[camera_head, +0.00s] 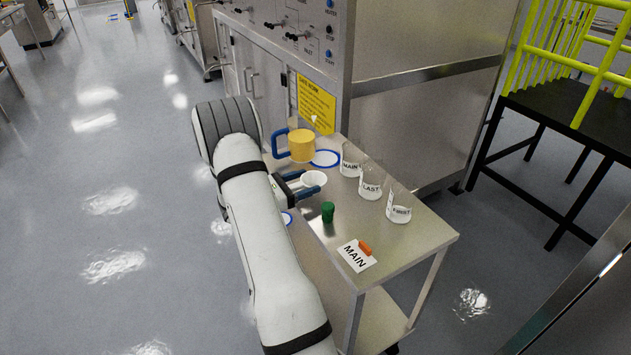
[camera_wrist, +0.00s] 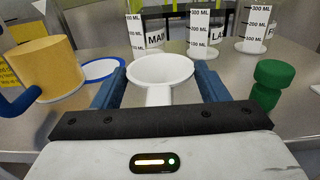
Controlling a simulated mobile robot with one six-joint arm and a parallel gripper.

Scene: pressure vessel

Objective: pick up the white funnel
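The white funnel (camera_head: 314,178) is near the left edge of the steel cart top. In the wrist view the white funnel (camera_wrist: 160,70) has its wide mouth up and a spout pointing toward me. My gripper (camera_head: 308,183) reaches in from the left with blue fingers. In the wrist view my gripper (camera_wrist: 158,78) is open, with one finger on each side of the funnel. Narrow gaps show beside the spout; whether a finger touches the rim I cannot tell.
A yellow mug (camera_head: 302,147) with a blue handle and a blue-rimmed dish (camera_head: 325,158) stand behind. Beakers marked MAIN (camera_head: 350,166), LAST (camera_head: 370,188) and FIRST (camera_head: 400,213) line the right. A green object (camera_head: 328,212) and a MAIN card (camera_head: 356,257) with an orange piece (camera_head: 365,247) sit nearer.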

